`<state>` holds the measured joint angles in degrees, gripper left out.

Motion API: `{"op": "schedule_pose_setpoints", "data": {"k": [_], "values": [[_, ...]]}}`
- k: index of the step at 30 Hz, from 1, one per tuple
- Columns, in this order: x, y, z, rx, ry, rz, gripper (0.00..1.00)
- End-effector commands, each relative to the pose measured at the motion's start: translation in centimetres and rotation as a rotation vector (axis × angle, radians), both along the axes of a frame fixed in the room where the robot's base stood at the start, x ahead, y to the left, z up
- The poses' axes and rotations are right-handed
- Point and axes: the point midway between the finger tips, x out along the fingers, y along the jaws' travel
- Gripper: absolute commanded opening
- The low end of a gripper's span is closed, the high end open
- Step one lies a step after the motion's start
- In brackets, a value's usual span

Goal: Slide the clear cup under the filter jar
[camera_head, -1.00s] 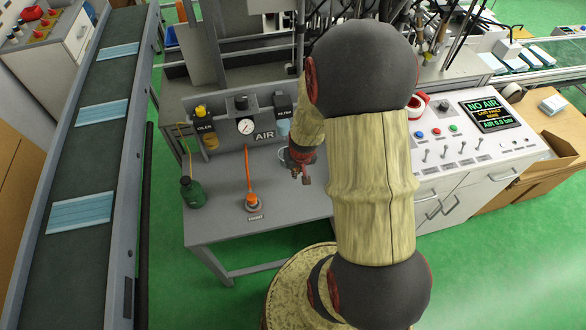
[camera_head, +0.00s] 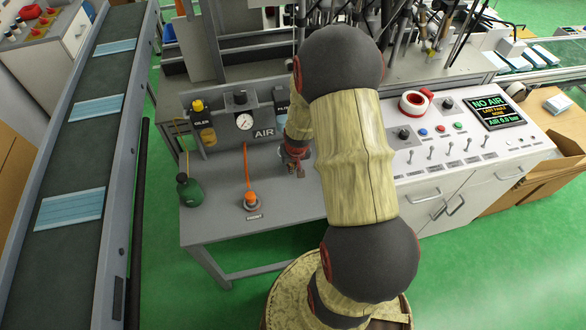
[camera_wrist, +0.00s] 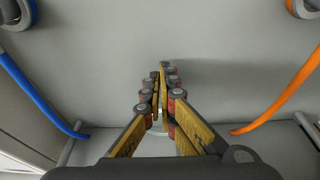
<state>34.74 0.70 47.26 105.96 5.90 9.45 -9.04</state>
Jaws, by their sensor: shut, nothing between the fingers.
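The filter unit (camera_head: 281,97) is on the air panel at the back of the grey bench, its label partly cut off by my arm. The filter jar below it is mostly hidden behind my arm. My gripper (camera_head: 297,172) hangs low at the bench's right part, in front of the filter side. In the wrist view my gripper (camera_wrist: 158,85) is shut with nothing between its fingers. The clear cup cannot be made out in the head view; a pale patch behind the fingers in the wrist view is too hidden to identify.
A green bottle (camera_head: 189,190) and an orange-topped fitting (camera_head: 251,199) with an orange hose stand to the left on the bench (camera_head: 225,225). The oiler (camera_head: 207,136) and gauge (camera_head: 244,122) are on the panel. A control console (camera_head: 450,150) is at right.

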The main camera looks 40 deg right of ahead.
Motion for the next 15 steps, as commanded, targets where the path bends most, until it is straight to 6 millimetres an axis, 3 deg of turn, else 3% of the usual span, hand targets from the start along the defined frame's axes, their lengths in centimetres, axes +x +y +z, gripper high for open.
{"op": "schedule_pose_setpoints", "data": {"k": [7,15], "values": [[0.3,-0.2,0.0,0.000,0.000,0.000,0.00],[3.0,-1.8,0.0,0.000,0.000,0.000,0.00]]}}
